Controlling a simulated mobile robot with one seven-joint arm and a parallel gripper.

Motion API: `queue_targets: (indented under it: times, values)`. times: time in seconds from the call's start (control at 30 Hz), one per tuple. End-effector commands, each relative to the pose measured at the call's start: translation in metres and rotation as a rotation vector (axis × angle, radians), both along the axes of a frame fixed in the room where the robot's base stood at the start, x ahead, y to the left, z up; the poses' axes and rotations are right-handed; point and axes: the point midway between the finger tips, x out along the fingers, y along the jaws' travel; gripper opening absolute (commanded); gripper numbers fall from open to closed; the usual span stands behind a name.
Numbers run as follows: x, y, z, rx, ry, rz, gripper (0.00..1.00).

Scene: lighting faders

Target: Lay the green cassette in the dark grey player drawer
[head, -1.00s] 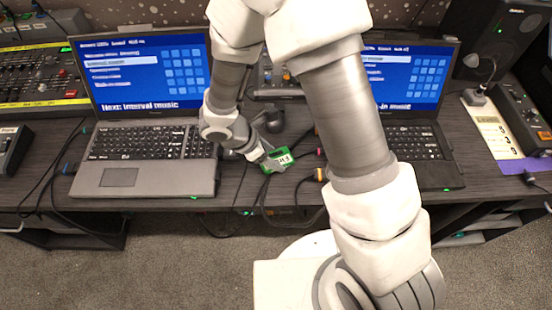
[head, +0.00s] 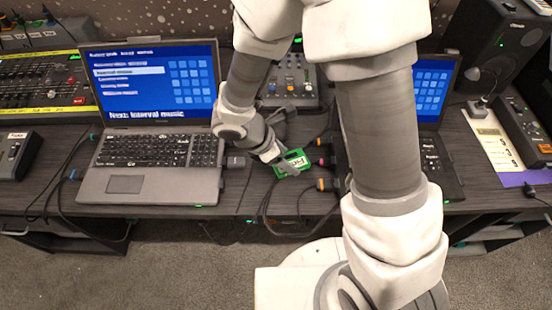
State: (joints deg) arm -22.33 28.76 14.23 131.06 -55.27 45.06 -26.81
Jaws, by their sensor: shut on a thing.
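The green cassette (head: 291,163) with a white label shows near the middle of the head view, over the dark desk between the two laptops. My gripper (head: 279,164) is shut on it at its left side. The cassette looks slightly tilted, and I cannot tell whether it touches the desk. I cannot make out the dark grey player drawer; my arm covers much of the desk to the right.
The left laptop (head: 150,165) stands left of my gripper, the right laptop (head: 436,155) partly behind my arm. A small mixer (head: 290,85) is behind. Cables with orange plugs (head: 321,184) lie right of the cassette. The desk's front edge is close.

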Motion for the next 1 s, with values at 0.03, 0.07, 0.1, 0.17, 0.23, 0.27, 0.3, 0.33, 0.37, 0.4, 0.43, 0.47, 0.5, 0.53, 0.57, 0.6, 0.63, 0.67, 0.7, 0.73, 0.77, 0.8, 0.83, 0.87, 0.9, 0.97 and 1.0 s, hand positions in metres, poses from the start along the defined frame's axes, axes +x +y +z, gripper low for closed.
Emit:
queue_targets:
  times: [0.03, 0.07, 0.1, 0.17, 0.23, 0.27, 0.3, 0.33, 0.37, 0.4, 0.43, 0.47, 0.5, 0.53, 0.57, 0.6, 0.63, 0.67, 0.7, 0.73, 0.77, 0.8, 0.83, 0.87, 0.9, 0.97, 1.0]
  values:
    - [-0.006, -0.011, 0.010, 0.001, -0.004, -0.001, 0.04]
    - [-0.009, -0.017, 0.014, 0.000, -0.003, -0.002, 0.04]
    - [-0.013, -0.025, 0.019, 0.000, -0.003, -0.002, 0.04]
    - [-0.019, -0.035, 0.026, 0.001, -0.003, -0.002, 0.04]
    - [-0.025, -0.046, 0.034, 0.000, -0.003, -0.002, 0.04]
    - [-0.028, -0.050, 0.036, 0.000, -0.003, -0.002, 0.04]
    - [-0.031, -0.054, 0.039, 0.001, -0.003, -0.002, 0.04]
    - [-0.033, -0.058, 0.041, 0.001, -0.003, -0.002, 0.04]
    - [-0.035, -0.061, 0.043, 0.002, -0.003, -0.002, 0.04]
    - [-0.037, -0.064, 0.046, 0.002, -0.002, -0.001, 0.04]
    - [-0.038, -0.066, 0.047, 0.002, -0.002, -0.001, 0.04]
    - [-0.039, -0.068, 0.048, 0.000, -0.001, 0.000, 0.04]
    - [-0.041, -0.071, 0.049, 0.000, -0.001, 0.000, 0.04]
    - [-0.041, -0.072, 0.050, 0.000, -0.001, 0.000, 0.04]
    - [-0.042, -0.073, 0.051, 0.001, -0.002, 0.000, 0.04]
    - [-0.043, -0.074, 0.051, 0.001, -0.002, -0.001, 0.04]
    - [-0.043, -0.074, 0.052, 0.001, -0.001, -0.003, 0.04]
    - [-0.042, -0.075, 0.052, 0.002, -0.001, -0.007, 0.04]
    - [-0.041, -0.075, 0.053, 0.002, -0.002, -0.020, 0.04]
    - [-0.040, -0.076, 0.053, 0.002, -0.002, -0.036, 0.04]
    - [-0.038, -0.076, 0.054, 0.002, -0.001, -0.059, 0.04]
    - [-0.034, -0.077, 0.055, 0.001, -0.001, -0.097, 0.04]
    - [-0.031, -0.078, 0.056, 0.002, -0.001, -0.135, 0.04]
    - [-0.028, -0.079, 0.057, 0.002, 0.000, -0.180, 0.04]
    - [-0.022, -0.080, 0.058, 0.003, 0.000, -0.247, 0.04]
    - [-0.013, -0.083, 0.061, 0.003, 0.000, -0.369, 0.04]
    - [-0.007, -0.086, 0.062, 0.002, 0.001, -0.457, 0.04]
